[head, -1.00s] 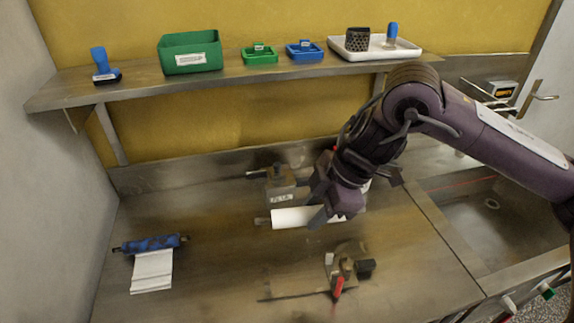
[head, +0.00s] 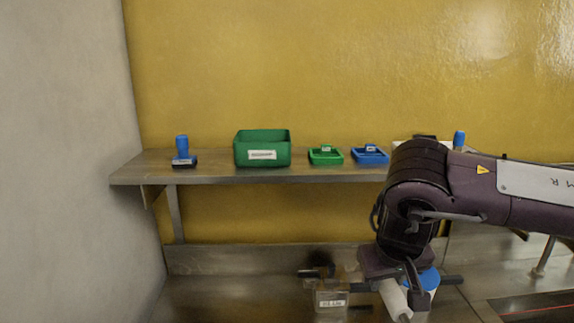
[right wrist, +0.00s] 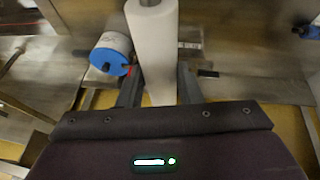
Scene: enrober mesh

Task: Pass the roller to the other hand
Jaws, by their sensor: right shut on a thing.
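The roller is a long white cylinder with a dark shaft end. In the head view its lower part (head: 393,300) shows tilted beneath my right gripper (head: 404,288), near the bottom edge. In the right wrist view the roller (right wrist: 153,45) runs up between the two fingers of my right gripper (right wrist: 158,86), which is shut on it. The roller's upper end in the head view is hidden behind the gripper. My left gripper is not in view.
A blue-ended white roll (head: 430,281) is just behind my right gripper. A labelled metal block (head: 330,300) stands left on the worktop. Above, the shelf (head: 215,176) carries a blue-handled stamp (head: 182,150), a green bin (head: 262,150), a green tray (head: 325,156) and a blue tray (head: 369,155).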

